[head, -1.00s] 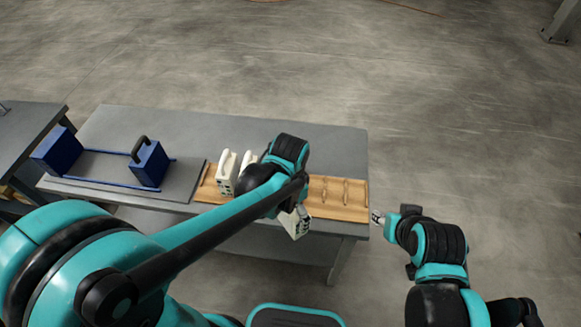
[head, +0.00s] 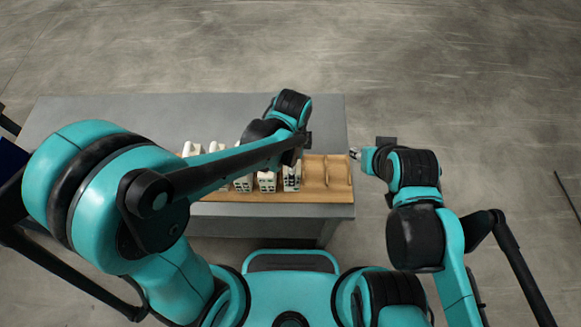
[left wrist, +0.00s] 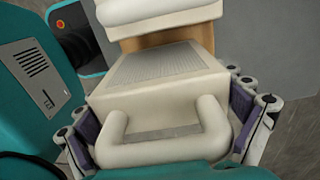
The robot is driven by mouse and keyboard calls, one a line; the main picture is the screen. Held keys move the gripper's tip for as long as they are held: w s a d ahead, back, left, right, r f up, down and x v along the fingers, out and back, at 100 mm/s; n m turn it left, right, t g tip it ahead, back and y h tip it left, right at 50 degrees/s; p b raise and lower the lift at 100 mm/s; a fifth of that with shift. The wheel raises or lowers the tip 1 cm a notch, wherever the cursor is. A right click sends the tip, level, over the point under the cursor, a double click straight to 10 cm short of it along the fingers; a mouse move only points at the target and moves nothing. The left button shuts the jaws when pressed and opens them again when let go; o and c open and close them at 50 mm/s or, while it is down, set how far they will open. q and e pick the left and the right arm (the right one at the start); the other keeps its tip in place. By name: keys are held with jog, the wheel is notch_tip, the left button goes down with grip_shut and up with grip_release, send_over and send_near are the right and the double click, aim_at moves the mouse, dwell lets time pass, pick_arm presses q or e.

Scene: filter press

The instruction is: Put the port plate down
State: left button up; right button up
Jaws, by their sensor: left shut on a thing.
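The port plate (left wrist: 160,72) is a cream-white block with a ribbed face and a thick loop handle. In the left wrist view my left gripper (left wrist: 163,120) has a finger on each side of it and is shut on it. In the head view the held plate (head: 291,180) is upright at the wooden rack (head: 326,178), to the right of the other white plates. My left wrist hides its top, and I cannot tell whether it rests in the rack. My right gripper (head: 355,153) is by the table's right edge, too small to judge.
Several white plates (head: 243,183) stand in the rack's left part, partly behind my left arm. The rack's right end has empty slots. The grey table (head: 90,113) is clear at the back. Another white plate (left wrist: 160,10) is close beyond the held one.

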pick_arm(q)
jog(key=shift+w+f, duration=0.5)
jog(key=shift+w, duration=0.25)
notch_tip(320, 180, down, 4)
jog(key=shift+f+b, duration=0.1)
jog(key=shift+b, duration=0.9)
jog(key=o, duration=1.1)
jog(key=shift+f, duration=0.1)
jog(key=shift+o, duration=0.2)
